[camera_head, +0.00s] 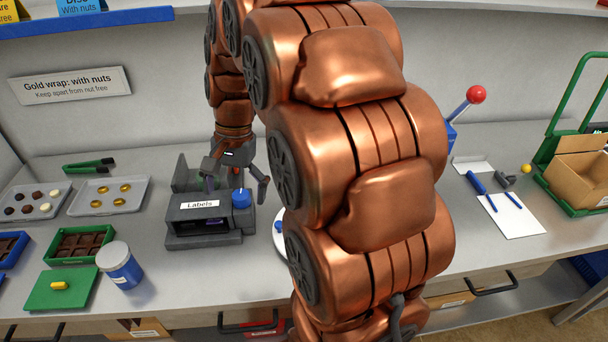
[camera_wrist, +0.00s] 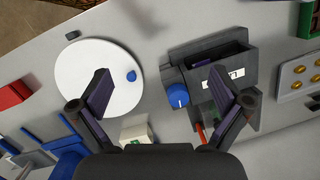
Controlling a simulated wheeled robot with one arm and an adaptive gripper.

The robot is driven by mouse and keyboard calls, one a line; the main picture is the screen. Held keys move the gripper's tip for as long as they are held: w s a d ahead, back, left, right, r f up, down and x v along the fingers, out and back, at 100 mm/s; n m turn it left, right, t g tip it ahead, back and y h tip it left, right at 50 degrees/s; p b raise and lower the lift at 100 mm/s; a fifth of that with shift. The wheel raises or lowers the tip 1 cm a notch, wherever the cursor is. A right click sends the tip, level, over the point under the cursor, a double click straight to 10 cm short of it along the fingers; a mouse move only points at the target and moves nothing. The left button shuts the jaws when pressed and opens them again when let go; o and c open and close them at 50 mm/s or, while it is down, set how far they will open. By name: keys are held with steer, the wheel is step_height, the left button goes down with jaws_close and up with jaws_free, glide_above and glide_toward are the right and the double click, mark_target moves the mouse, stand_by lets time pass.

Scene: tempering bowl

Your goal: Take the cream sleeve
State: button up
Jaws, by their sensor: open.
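A small cream block (camera_wrist: 136,132) with a green mark, which looks like the cream sleeve, shows in the wrist view. It lies at the bottom middle, between the bases of my fingers, and my gripper's palm hides part of it. I cannot make it out in the head view, where my arm blocks much of the middle. My gripper (camera_wrist: 158,80) is open, with its two fingers spread wide and nothing between the tips. In the head view my gripper (camera_head: 236,188) hangs over the bench at the label machine.
The dark label machine (camera_head: 190,230) with a blue knob stands close by my gripper. A white round plate (camera_wrist: 85,95) lies beside it. Trays of chocolates (camera_head: 112,208) and a blue-and-white jar (camera_head: 120,270) stand left; a cardboard box (camera_head: 580,182) stands right.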

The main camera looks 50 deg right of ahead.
steer(key=w+d+f+m+t+b, duration=0.1)
steer(key=w+d+f+m, duration=0.15)
steer(key=d, duration=0.35)
steer(key=w+d+f+m+y+b, duration=0.1)
steer(key=w+d+m, duration=0.2)
steer(key=d, duration=0.2)
steer(key=w+d+f+m+t+b, duration=0.1)
steer(key=w+d+m, duration=0.2)
steer(key=d, duration=0.3)
steer(key=d+f+m, duration=0.2)
steer(key=d, duration=0.3)
steer(key=d+f+m+t+b, duration=0.1)
steer(key=d+f+m, duration=0.1)
steer(key=d, duration=0.4)
steer(key=d+f+m+b, duration=0.1)
steer(key=d+f+m, duration=0.1)
steer(key=d, duration=0.4)
steer(key=shift+s+d+f+m+t, duration=0.1)
steer(key=shift+d+f+m+t, duration=0.1)
steer(key=shift+m+t, duration=0.1)
steer(key=shift+d+p+x, duration=0.1)
steer(key=shift+p+x, duration=0.55)
steer(key=shift+x, duration=1.3)
steer(key=shift+d+p+x, duration=0.15)
steer(key=shift+p+x, duration=0.5)
steer(key=shift+x, duration=1.3)
steer(key=shift+f, duration=0.3)
steer(key=shift+c, duration=0.4)
steer(key=c, duration=0.8)
